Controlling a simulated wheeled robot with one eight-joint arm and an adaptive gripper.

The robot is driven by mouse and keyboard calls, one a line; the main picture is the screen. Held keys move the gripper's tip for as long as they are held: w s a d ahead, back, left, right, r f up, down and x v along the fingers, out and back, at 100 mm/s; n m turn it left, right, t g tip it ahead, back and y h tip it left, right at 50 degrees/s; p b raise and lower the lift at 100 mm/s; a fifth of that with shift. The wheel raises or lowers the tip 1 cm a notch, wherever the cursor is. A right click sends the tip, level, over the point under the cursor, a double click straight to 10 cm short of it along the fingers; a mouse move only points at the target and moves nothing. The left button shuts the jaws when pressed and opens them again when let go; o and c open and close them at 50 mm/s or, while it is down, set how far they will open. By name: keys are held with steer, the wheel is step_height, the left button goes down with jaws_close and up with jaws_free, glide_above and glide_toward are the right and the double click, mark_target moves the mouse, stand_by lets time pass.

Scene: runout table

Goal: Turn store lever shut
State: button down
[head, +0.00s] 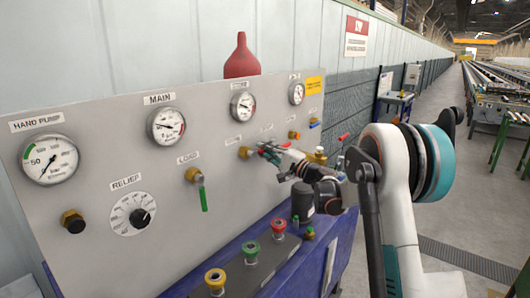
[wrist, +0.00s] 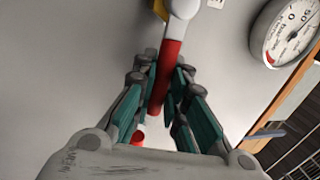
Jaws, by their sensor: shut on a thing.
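A red lever (wrist: 170,62) runs down from a pale hub (wrist: 185,8) in the wrist view, with a bit of yellow valve body beside the hub. My gripper (wrist: 165,105) has its teal-padded fingers on both sides of this lever and is shut on it. In the head view my gripper (head: 268,152) is at the panel (head: 110,105), just right of a brass fitting (head: 245,152). The fingers and wrist hide most of the valve there, and its label is too small to read.
A green lever (head: 204,198) hangs down under the LOAD label to the left. Gauges, a relief dial (head: 133,212) and a red bottle (head: 242,58) are around. Coloured knobs (head: 251,250) stand on the blue bench below. Another red lever (head: 343,137) juts out at right.

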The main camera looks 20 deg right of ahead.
steer(key=shift+r+n, duration=0.15)
steer(key=shift+n, duration=0.25)
steer(key=c, duration=1.6)
jaws_free()
steer(key=v, duration=1.2)
